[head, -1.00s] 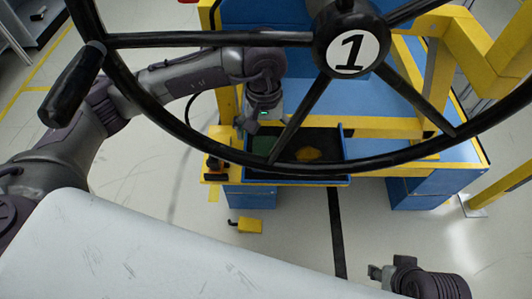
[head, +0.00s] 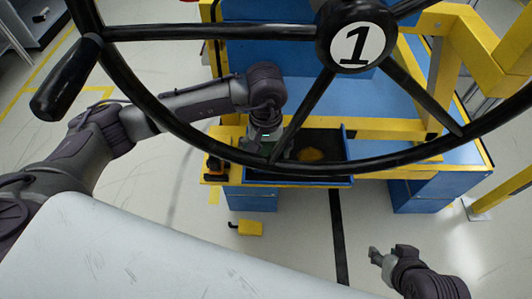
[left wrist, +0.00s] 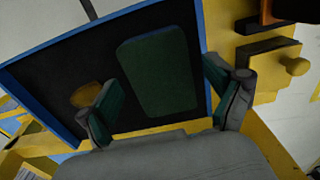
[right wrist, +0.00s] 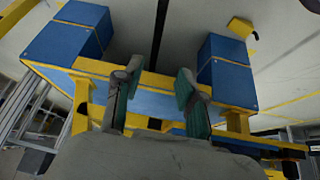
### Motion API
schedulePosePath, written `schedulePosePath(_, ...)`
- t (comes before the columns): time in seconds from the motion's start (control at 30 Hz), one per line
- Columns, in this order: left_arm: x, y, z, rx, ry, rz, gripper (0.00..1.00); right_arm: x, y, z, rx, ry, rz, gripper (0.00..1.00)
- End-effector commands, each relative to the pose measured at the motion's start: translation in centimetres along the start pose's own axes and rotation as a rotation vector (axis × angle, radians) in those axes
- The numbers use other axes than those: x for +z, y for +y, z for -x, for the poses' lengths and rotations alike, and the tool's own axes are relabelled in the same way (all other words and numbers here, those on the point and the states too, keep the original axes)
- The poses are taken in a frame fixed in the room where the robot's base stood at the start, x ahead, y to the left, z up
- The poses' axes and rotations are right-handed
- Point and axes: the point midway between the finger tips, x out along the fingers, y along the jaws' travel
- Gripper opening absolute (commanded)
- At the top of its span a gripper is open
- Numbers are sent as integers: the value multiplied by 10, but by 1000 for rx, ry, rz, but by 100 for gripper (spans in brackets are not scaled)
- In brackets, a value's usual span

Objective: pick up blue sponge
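A dark green rectangular block, sponge-like (left wrist: 158,72), lies flat in a black-floored tray with a blue rim (left wrist: 65,46). I see no clearly blue sponge. My left gripper (left wrist: 157,88) is open, with the block ahead between its two fingers; no contact is visible. In the head view my left gripper (head: 266,150) is over the left part of the tray (head: 340,180), partly behind the steering wheel, and mostly hides the block. My right gripper (head: 378,258) is off to the lower right; in the right wrist view (right wrist: 158,72) it is open and empty.
A yellow-brown lump (head: 310,155) lies in the right part of the tray, also beside the left finger in the left wrist view (left wrist: 86,95). The black steering wheel (head: 352,40) crosses the head view. Yellow frame bars (head: 445,75) stand at right.

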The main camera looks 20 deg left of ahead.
Motion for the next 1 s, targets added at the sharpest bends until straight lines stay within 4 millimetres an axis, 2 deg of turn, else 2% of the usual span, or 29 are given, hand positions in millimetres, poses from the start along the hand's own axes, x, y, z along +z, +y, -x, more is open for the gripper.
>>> schedulePosePath(0.03,0,0,0,0,0,0,77,0,0,0,0,-1,0,40)
schedulePosePath(0.17,0,0,0,0,0,0,55,0,0,0,0,-1,0,40)
schedulePosePath(0.67,0,0,4,0,1,1,55,2,1,2,1,-16,0,40)
schedulePosePath(1.0,-1,1,26,-1,0,8,55,42,5,18,9,-217,-7,40)
